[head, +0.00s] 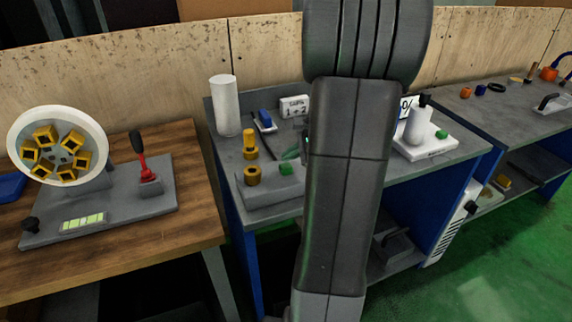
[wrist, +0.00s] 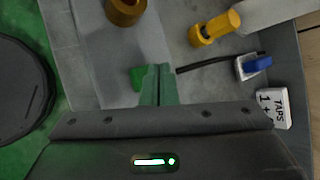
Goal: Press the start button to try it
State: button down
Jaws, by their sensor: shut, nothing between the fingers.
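A green button (head: 286,168) sits on top of a grey block-like machine (head: 262,190) at the front of the middle bench. The button also shows in the wrist view (wrist: 137,77), just left of my gripper (wrist: 160,70). My gripper's green fingers are shut and empty, pointing at the machine's top beside the button. I cannot tell whether they touch it. In the head view my arm hides most of the gripper. A brass ring (head: 252,175) stands on the machine, left of the button. Another green button (head: 441,134) is on a white-based device (head: 425,148) to the right.
A yellow fitting (head: 249,146), a blue-topped piece (head: 265,119), a sign reading TAPS (head: 294,106) and a white cylinder (head: 225,106) stand behind the machine. A wooden bench at left holds a device with a red lever (head: 143,165).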

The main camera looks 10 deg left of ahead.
aim_at(290, 167)
notch_tip(290, 167, up, 5)
jog(key=p, duration=0.4)
dwell(0.8)
